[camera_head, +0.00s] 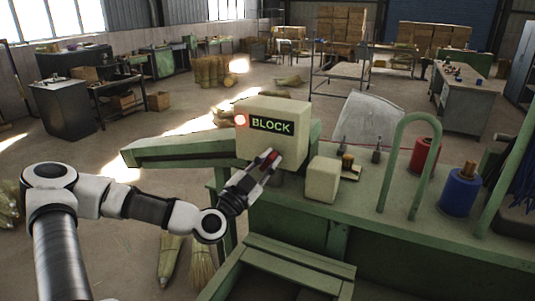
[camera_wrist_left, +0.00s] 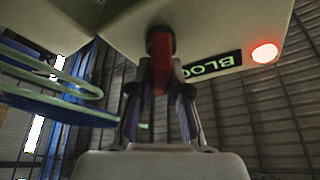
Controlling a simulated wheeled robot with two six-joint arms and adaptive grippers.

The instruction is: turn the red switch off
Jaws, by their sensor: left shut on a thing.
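The red switch (camera_wrist_left: 160,62) is a small red lever on the lower front of the beige control box (camera_head: 272,112). The box carries a green lit "BLOCK" display (camera_head: 271,126) and a glowing red lamp (camera_head: 240,120). In the head view the switch (camera_head: 269,157) shows as a bit of red at the fingertips of my left gripper (camera_head: 266,166). In the left wrist view the fingers of my left gripper (camera_wrist_left: 160,95) stand on both sides of the red lever and are shut on it. My right gripper is in neither view.
The box stands on a green machine bench (camera_head: 350,225) with a smaller beige block (camera_head: 322,180) to its right. A green hooped bar (camera_head: 408,165), a red spool (camera_head: 425,156) and a blue spool (camera_head: 460,192) are further right.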

